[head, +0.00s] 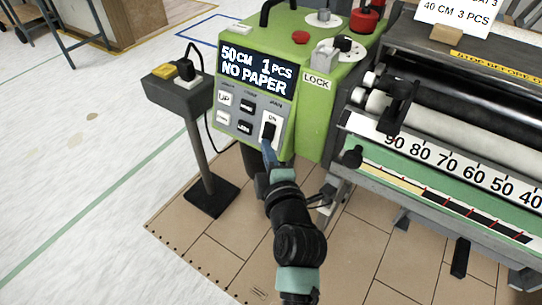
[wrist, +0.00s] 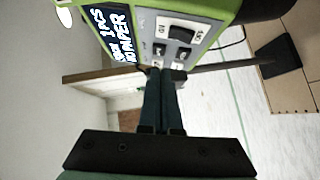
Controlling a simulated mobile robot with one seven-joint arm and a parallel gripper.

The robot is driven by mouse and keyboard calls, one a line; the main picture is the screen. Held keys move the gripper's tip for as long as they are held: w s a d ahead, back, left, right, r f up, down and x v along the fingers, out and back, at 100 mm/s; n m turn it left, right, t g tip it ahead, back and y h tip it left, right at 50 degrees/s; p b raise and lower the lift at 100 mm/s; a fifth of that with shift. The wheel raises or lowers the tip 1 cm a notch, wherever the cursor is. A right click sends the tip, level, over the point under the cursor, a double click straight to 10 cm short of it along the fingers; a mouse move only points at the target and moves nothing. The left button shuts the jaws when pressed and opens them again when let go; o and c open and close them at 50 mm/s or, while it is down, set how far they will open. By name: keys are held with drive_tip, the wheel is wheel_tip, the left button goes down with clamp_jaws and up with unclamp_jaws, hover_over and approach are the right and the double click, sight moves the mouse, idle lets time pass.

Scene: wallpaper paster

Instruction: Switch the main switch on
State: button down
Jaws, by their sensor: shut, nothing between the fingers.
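The main switch (head: 269,131) is a black rocker on a white plate at the lower right of the grey control panel, with ON above it. In the wrist view the panel is turned sideways, and the main switch (wrist: 183,35) shows with its ON and OFF marks. I cannot tell which way the rocker is pressed. My gripper (head: 267,143) is shut and empty, its fingertips just below the rocker in the head view and hiding the plate's lower part. In the wrist view my gripper (wrist: 165,72) points toward the panel; contact cannot be told.
The display (head: 258,71) on the green machine reads "50CM 1PCS NO PAPER". UP and other buttons (head: 224,98) sit left of the switch. A grey post with a plug box (head: 178,90) stands at the left. Rollers and a ruler (head: 440,165) lie to the right.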

drive_tip(key=shift+r+v, duration=0.2)
drive_tip(key=shift+v, duration=1.45)
wheel_tip(320, 180, up, 26)
drive_tip(key=a+m+t, duration=0.1)
drive_tip(key=m+t, duration=0.4)
drive_tip(key=m, duration=0.2)
drive_tip(key=s+r+m+t+h, duration=0.1)
drive_tip(key=s+r+m+t, duration=0.2)
drive_tip(key=s+r+m, duration=0.55)
drive_tip(key=s+r+m+t+h, duration=0.2)
drive_tip(key=s+r+t, duration=0.3)
drive_tip(key=r, duration=0.8)
wheel_tip(320, 180, up, 28)
drive_tip(key=g+p, duration=0.1)
drive_tip(key=p, duration=2.7)
drive_tip(key=shift+s+a+p, duration=0.4)
drive_tip(key=shift+a, duration=0.1)
